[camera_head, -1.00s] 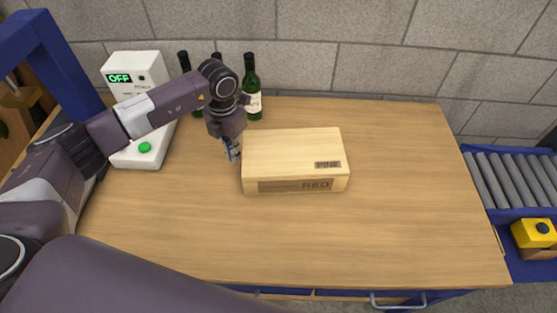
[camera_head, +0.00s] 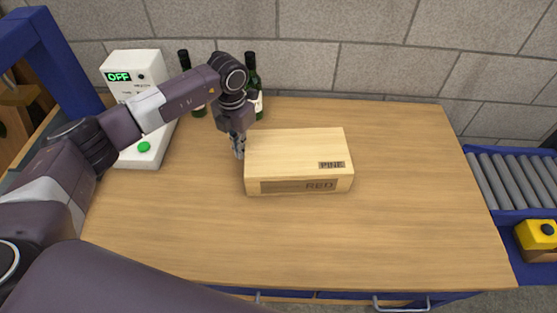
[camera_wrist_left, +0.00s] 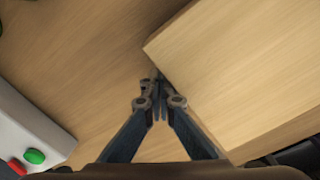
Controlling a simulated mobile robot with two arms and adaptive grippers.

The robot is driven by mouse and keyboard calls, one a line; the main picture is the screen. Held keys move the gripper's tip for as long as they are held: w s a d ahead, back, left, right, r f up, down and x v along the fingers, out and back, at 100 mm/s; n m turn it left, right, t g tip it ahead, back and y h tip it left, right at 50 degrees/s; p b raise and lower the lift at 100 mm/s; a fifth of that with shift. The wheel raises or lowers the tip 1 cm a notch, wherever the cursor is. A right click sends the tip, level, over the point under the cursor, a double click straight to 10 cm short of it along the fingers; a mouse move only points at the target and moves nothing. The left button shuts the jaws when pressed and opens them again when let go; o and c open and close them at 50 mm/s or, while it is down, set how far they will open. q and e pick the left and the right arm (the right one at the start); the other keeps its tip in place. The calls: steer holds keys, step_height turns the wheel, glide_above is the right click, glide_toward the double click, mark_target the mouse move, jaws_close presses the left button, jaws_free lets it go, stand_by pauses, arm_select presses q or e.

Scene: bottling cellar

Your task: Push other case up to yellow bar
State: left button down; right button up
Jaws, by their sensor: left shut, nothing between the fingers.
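A pale wooden case (camera_head: 290,152) marked PINE and RED lies on the wooden bench. My left gripper (camera_head: 239,153) is shut and empty, pointing down at the case's left side near its back left corner. In the left wrist view the closed fingertips (camera_wrist_left: 156,80) are right beside the edge of the case (camera_wrist_left: 245,65); they look to be touching it, or nearly so. No yellow bar shows on the bench. My right gripper is not in view.
Green bottles (camera_head: 252,85) stand at the back behind my gripper. A white machine (camera_head: 140,72) reading OFF stands at the back left. The bench (camera_head: 410,200) is clear right of the case.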

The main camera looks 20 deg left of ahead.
mark_target(282, 148)
arm_select(q)
steer(key=shift+w+d+b, duration=0.15)
steer(key=shift+w+d, duration=0.1)
steer(key=shift+d, duration=0.7)
steer(key=shift+w+d+b, duration=0.15)
steer(key=shift+w+d, duration=0.05)
steer(key=shift+d, duration=0.75)
steer(key=shift+w+d+b, duration=0.15)
steer(key=shift+w+d, duration=0.1)
steer(key=shift+d, duration=0.7)
steer(key=shift+a, duration=0.2)
steer(key=shift+s+a, duration=0.15)
steer(key=shift+a, duration=0.3)
steer(key=shift+s, duration=0.4)
steer(key=shift+w+d+b, duration=0.3)
steer(key=shift+d, duration=0.9)
steer(key=shift+w+d+b, duration=0.25)
steer(key=shift+d, duration=1)
steer(key=shift+w+d+b, duration=0.3)
steer(key=shift+d, duration=0.9)
